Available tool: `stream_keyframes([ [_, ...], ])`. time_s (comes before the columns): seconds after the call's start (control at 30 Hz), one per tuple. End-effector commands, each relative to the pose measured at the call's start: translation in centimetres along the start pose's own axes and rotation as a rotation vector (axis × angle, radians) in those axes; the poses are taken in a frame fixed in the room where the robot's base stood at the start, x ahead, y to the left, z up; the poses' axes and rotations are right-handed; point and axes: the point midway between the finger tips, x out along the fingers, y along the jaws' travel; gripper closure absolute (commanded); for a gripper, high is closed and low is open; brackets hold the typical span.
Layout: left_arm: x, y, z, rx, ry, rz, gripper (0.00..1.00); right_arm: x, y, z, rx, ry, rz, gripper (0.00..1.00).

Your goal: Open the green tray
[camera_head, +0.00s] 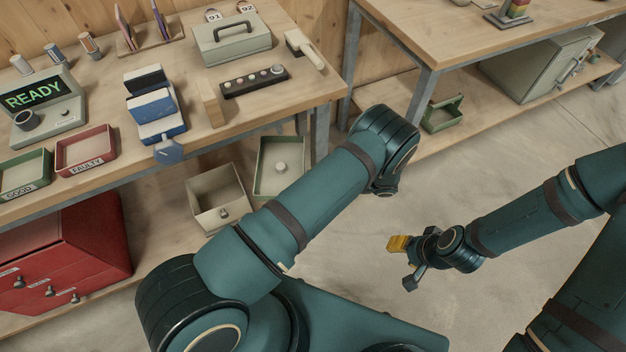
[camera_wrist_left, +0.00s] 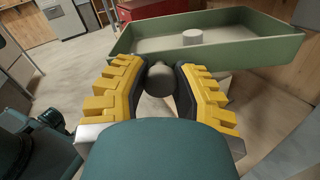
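The green tray (camera_head: 258,172) is a shallow open-topped box below the left bench, with a pale cylinder (camera_head: 280,167) inside. In the left wrist view the tray (camera_wrist_left: 245,58) stands just beyond my left gripper (camera_wrist_left: 161,85). Its yellow-and-dark fingers are closed around a grey round knob (camera_wrist_left: 160,78) at the tray's near side. In the head view my left arm hides that gripper and the tray's near part. My right gripper (camera_head: 403,262) is open and empty above the floor on the right.
A beige open drawer (camera_head: 203,201) with a knob is left of the green tray. The bench (camera_head: 230,122) holds GOOD (camera_head: 25,172) and FAULTY (camera_head: 85,150) trays. A red cabinet (camera_head: 85,245) stands below. Bare floor (camera_head: 480,180) lies to the right.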

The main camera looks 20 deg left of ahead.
Motion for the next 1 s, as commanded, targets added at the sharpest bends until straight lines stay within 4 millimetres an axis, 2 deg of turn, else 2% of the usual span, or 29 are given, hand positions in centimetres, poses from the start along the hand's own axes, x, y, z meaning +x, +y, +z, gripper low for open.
stream_keyframes([
  [0.03, 0.0, 0.1, -0.2, 0.004, 0.004, 0.000, 0.64, 0.0, 0.0, 0.0, 0.000, 0.000, 0.000, 0.53],
  [0.1, 0.0, 0.1, -0.2, 0.003, 0.003, 0.000, 0.40, 0.0, 0.0, 0.0, 0.000, 0.000, 0.000, 0.53],
  [0.4, 0.0, 0.0, -0.1, 0.001, 0.001, 0.000, 0.40, 0.0, 0.0, 0.0, 0.000, 0.000, 0.000, 0.53],
  [0.53, -0.8, 0.0, -0.1, -0.001, 0.001, -0.002, 0.40, 0.0, 0.0, 0.0, 0.000, 0.000, 0.000, 0.53],
  [0.67, -2.7, 0.0, -0.1, -0.001, 0.000, -0.004, 0.40, 0.0, 0.0, 0.0, 0.000, 0.000, 0.000, 0.53],
  [1.0, -9.1, 0.0, -0.2, 0.000, 0.002, -0.002, 0.40, 0.0, 0.0, 0.0, 0.000, 0.000, 0.000, 0.53],
])
